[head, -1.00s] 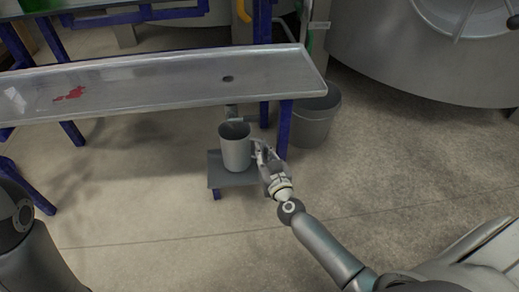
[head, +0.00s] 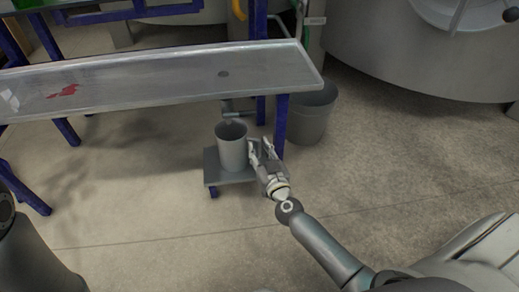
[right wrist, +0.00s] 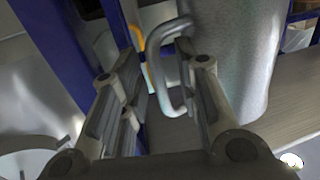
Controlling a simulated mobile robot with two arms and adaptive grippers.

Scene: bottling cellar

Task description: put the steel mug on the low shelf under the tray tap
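The steel mug (head: 232,152) stands upright on the low shelf (head: 213,173), below the tap (head: 233,114) of the long tray (head: 150,85). My right gripper (head: 261,150) is at the mug's right side with its fingers spread. In the right wrist view the mug's wall (right wrist: 240,60) fills the right side, and its handle (right wrist: 160,70) lies between the tips of the open fingers with gaps on both sides. My left gripper is out of view.
A grey bucket (head: 313,115) stands on the floor right of the blue table leg (head: 281,125). That leg is close behind my right gripper. Large steel tanks (head: 420,55) stand at the back right. The floor in front of the shelf is clear.

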